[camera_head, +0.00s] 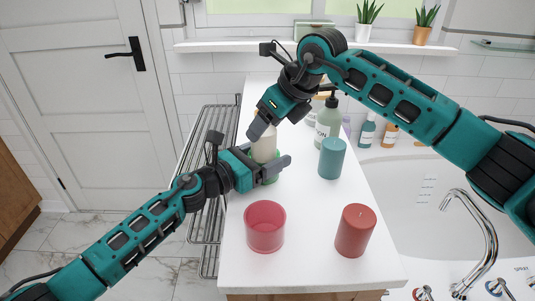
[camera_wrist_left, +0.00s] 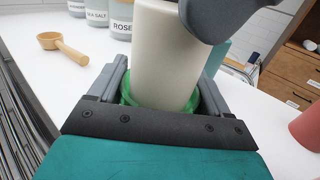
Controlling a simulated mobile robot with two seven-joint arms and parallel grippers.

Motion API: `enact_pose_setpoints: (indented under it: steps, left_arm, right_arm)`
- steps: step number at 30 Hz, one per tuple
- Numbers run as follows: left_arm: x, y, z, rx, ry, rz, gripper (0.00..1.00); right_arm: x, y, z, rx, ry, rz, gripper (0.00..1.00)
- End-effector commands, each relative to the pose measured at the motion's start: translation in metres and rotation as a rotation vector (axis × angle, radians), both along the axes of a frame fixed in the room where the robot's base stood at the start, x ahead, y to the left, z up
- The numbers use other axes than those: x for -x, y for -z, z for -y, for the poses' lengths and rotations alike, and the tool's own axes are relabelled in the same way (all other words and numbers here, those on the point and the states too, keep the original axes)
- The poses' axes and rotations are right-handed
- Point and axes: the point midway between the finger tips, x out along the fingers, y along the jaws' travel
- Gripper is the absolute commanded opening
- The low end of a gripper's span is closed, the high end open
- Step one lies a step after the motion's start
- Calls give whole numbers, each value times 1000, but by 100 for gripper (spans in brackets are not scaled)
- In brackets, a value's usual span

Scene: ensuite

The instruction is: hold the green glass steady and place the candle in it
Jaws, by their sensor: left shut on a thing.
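The green glass (camera_wrist_left: 127,88) stands on the white counter between the fingers of my left gripper (camera_head: 270,170), which is shut on it. In the head view only a little green (camera_head: 272,181) shows. The cream candle (camera_wrist_left: 165,55) has its lower end inside the glass rim and leans slightly in the left wrist view. In the head view the candle (camera_head: 265,148) rises above the left gripper. My right gripper (camera_head: 262,126) is at the candle's top; one finger (camera_wrist_left: 212,18) overlaps its upper edge. Whether it grips the candle is unclear, and the candle's base is hidden.
A pink glass (camera_head: 265,226), a red candle (camera_head: 355,230) and a teal candle (camera_head: 331,158) stand on the counter. A pump bottle (camera_head: 327,122) is behind. A wooden scoop (camera_wrist_left: 62,46) lies near labelled jars. A wire rack (camera_head: 213,150) is left, the bathtub right.

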Motion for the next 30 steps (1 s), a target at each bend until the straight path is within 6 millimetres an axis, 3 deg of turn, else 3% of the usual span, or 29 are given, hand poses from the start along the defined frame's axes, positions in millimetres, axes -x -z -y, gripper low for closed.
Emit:
enact_pose_setpoints:
  steps: [7, 17, 30]
  left_arm:
    - [0, 0, 0, 0, 0, 0, 44]
    - [0, 0, 0, 0, 0, 0, 44]
    - [0, 0, 0, 0, 0, 0, 44]
  right_arm:
    - [0, 0, 0, 0, 0, 0, 86]
    - [1, -3, 2, 1, 1, 0, 88]
    - [28, -74, 38, -1, 1, 4, 88]
